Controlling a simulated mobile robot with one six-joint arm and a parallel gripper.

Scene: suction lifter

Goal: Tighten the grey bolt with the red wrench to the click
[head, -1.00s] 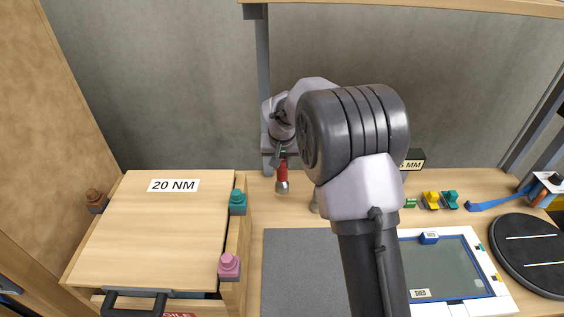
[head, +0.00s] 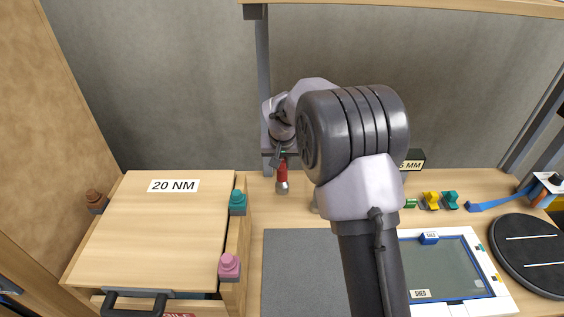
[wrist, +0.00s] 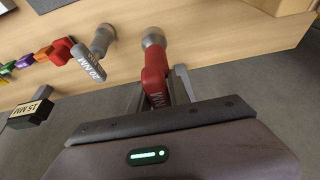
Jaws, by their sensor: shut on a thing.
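My gripper (head: 279,158) is shut on the red wrench (head: 282,172), above the back of the bench in the head view. The wrench hangs with its round metal head down. In the wrist view the red wrench (wrist: 154,62) sits between the fingers (wrist: 160,90), its metal head pointing away from the gripper. The wooden box marked 20 NM (head: 150,230) stands at left, apart from the gripper. A brown bolt (head: 97,201), a teal bolt (head: 237,202) and a pink bolt (head: 229,266) sit at its corners.
A grey wrench (wrist: 92,58) stands beside the red one. A black label block (wrist: 32,108), several coloured pieces (head: 431,200) and a blue-framed tray (head: 480,309) are to the right in the head view. A grey mat (head: 300,270) lies bare. A shelf (head: 420,9) hangs above.

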